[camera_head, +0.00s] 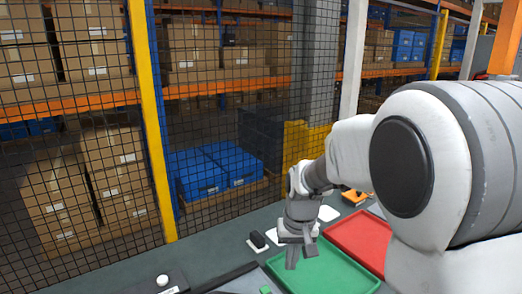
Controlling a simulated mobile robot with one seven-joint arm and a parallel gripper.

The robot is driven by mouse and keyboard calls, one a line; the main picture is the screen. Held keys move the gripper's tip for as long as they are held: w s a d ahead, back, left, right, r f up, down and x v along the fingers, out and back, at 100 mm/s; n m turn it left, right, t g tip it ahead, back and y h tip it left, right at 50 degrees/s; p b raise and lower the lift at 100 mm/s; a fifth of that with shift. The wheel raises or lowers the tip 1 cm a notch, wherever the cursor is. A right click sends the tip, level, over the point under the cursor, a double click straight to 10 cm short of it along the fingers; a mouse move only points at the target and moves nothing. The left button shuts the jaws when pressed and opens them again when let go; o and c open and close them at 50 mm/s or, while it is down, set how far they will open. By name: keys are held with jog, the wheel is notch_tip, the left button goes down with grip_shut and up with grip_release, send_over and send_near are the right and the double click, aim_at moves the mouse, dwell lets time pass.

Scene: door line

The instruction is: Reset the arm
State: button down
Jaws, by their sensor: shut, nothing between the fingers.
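My gripper (292,253) hangs at the end of my white arm, pointing down over the back left part of a green tray (335,268). Its fingers are shut and hold nothing that shows. My arm reaches in from the right and its large white links cover much of the right side of the view.
A red tray (358,238) lies right of the green tray, partly behind my arm. A small black object (257,239) sits left of my gripper. A white knob (162,280) is at the front left. A mesh fence (230,130) stands behind the table, with shelves of boxes beyond.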

jog(key=s+d+r+t, duration=0.1)
jog(key=s+d+r, duration=0.1)
jog(key=s+r, duration=0.2)
jog(key=s+d+r+t, duration=0.1)
jog(key=s+r, duration=0.3)
jog(key=s, duration=0.6)
jog(key=s+d+r+t, duration=0.2)
jog(key=s+d+r, duration=0.2)
jog(key=s, duration=0.3)
jog(key=shift+r+h, duration=0.15)
jog(key=shift+h, duration=0.15)
